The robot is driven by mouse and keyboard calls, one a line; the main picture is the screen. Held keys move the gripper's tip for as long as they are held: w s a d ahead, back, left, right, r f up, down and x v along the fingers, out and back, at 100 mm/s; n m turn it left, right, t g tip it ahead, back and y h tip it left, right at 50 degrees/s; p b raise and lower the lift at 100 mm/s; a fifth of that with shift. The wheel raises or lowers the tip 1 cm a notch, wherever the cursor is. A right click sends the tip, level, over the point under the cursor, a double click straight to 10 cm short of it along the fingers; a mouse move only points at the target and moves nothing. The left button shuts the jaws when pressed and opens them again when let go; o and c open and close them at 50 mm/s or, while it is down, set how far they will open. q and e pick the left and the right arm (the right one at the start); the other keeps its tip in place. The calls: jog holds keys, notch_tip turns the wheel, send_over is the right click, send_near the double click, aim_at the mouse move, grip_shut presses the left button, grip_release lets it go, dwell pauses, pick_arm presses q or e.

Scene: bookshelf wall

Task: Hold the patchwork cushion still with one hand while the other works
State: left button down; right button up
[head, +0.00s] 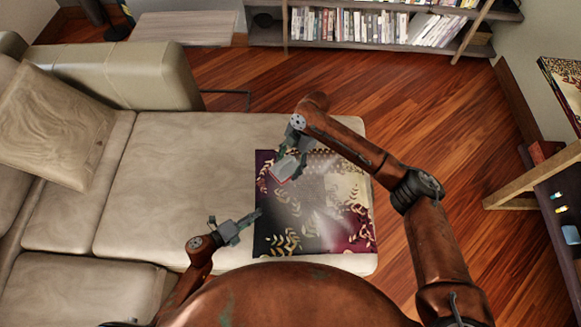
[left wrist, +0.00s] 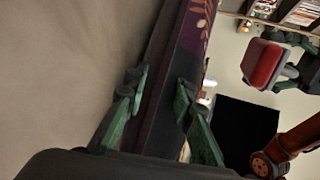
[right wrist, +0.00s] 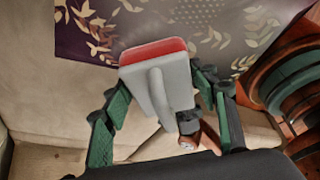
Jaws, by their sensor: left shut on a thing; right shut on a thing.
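The patchwork cushion (head: 330,218), dark purple with gold and cream leaf patterns, lies flat on the sofa seat. A pale hazy patch shows across its middle. My left gripper (head: 256,215) is at its left edge; in the left wrist view its fingers are shut on either side of the cushion's dark edge (left wrist: 165,60). My right gripper (head: 291,158) is shut on a grey tool with a red pad (right wrist: 160,82), over the cushion's upper-left part. In the left wrist view the tool (left wrist: 263,64) appears apart from the cushion, red side towards it.
The beige sofa seat (head: 165,185) is clear left of the cushion. A beige back cushion (head: 50,125) leans at far left. A bookshelf (head: 370,45) stands at the back. Wooden floor (head: 440,125) lies right of the sofa, and a dark shelf (head: 555,215) stands at far right.

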pick_arm(q)
jog(key=c, duration=1.6)
grip_release()
jog(key=v, duration=1.1)
jog(key=shift+s+a+r, duration=0.1)
jog(key=shift+s+a, duration=0.1)
jog(key=shift+a, duration=0.1)
jog(key=shift+a+r, duration=0.1)
